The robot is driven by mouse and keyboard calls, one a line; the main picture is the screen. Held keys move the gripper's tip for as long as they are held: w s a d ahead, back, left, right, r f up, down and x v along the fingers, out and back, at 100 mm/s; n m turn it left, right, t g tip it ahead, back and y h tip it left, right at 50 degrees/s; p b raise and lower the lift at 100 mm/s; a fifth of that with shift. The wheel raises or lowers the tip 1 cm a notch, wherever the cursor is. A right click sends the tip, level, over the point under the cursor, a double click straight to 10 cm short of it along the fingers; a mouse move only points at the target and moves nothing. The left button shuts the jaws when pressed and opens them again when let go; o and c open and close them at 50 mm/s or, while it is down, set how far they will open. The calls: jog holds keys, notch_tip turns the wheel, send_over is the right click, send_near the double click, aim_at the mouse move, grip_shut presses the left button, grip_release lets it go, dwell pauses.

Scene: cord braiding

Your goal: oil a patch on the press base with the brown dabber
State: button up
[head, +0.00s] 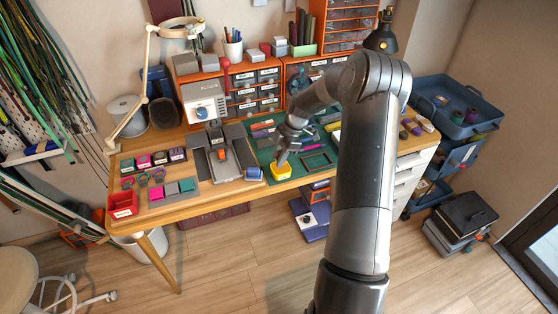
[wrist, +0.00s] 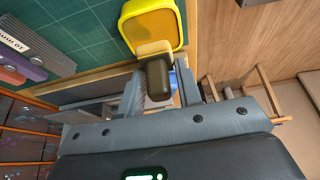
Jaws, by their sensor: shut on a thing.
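My gripper (head: 283,160) is shut on the brown dabber (wrist: 158,80), a dark brown block with a tan pad (wrist: 154,48) at its end. In the wrist view the pad overlaps the near edge of a yellow square tray (wrist: 150,20). I cannot tell whether they touch. The tray also shows in the head view (head: 281,172), just below my gripper near the table's front edge; the dabber is too small to make out there. The press, with its grey base (head: 240,172), stands left of my gripper, apart from it.
A green mat (head: 315,172) with small parts lies right of the press. A small blue item (head: 253,174) sits between press and tray. Orange drawer units (head: 258,85) stand at the back. A red box (head: 123,204) and coloured blocks are at the table's left.

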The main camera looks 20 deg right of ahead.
aim_at(279, 152)
jog(key=shift+r, duration=2)
